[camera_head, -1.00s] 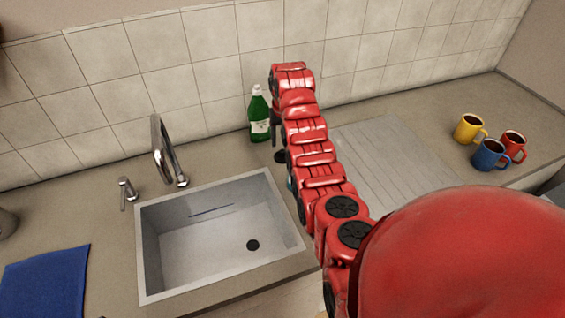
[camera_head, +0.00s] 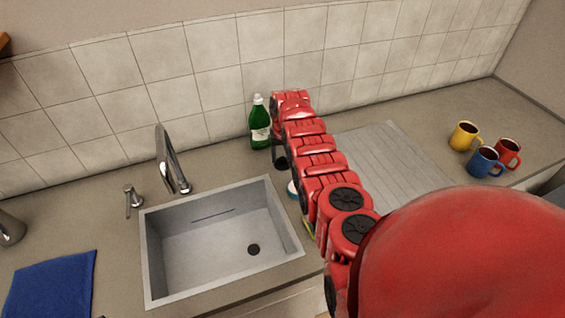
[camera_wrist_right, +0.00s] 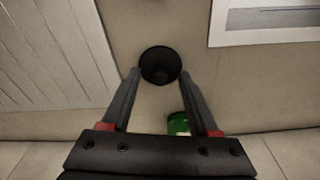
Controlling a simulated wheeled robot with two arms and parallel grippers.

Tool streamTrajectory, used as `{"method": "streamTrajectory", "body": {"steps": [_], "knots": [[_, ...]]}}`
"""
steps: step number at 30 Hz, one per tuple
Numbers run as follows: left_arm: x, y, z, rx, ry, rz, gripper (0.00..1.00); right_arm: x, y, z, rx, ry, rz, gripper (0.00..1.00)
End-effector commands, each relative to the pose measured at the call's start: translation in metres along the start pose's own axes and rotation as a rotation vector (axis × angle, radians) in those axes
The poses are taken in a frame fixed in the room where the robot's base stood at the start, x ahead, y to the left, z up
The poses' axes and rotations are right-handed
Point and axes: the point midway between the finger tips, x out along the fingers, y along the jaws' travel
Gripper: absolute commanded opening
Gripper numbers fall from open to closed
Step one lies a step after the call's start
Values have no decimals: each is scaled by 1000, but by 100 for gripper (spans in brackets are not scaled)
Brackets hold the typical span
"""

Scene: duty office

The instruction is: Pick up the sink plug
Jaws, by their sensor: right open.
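The sink plug is a small black round piece on the counter between the sink and the ribbed drainboard. In the right wrist view the plug (camera_wrist_right: 160,65) lies between and just beyond the two fingertips of my right gripper (camera_wrist_right: 161,76). The fingers are apart with nothing gripped. In the head view the plug (camera_head: 281,163) shows as a dark patch beside my red right arm, partly hidden by the gripper (camera_head: 279,150). I cannot tell whether the fingers touch it. My left gripper is out of view.
A green bottle (camera_head: 259,122) stands close behind the gripper, near the tiled wall. The sink (camera_head: 200,245) with its tap (camera_head: 165,160) is to the left. The drainboard (camera_head: 385,160) and yellow, blue and red mugs (camera_head: 486,161) are to the right. A blue cloth (camera_head: 50,285) lies front left.

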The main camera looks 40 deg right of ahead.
Motion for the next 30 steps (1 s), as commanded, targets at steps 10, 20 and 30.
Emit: {"method": "streamTrajectory", "body": {"steps": [10, 20, 30], "knots": [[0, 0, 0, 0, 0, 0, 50, 0, 0, 0, 0, 0, 0, 25], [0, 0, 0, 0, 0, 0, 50, 0, 0, 0, 0, 0, 0, 0], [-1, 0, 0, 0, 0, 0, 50, -2, 0, -1, 0, 2, 0, 0]]}}
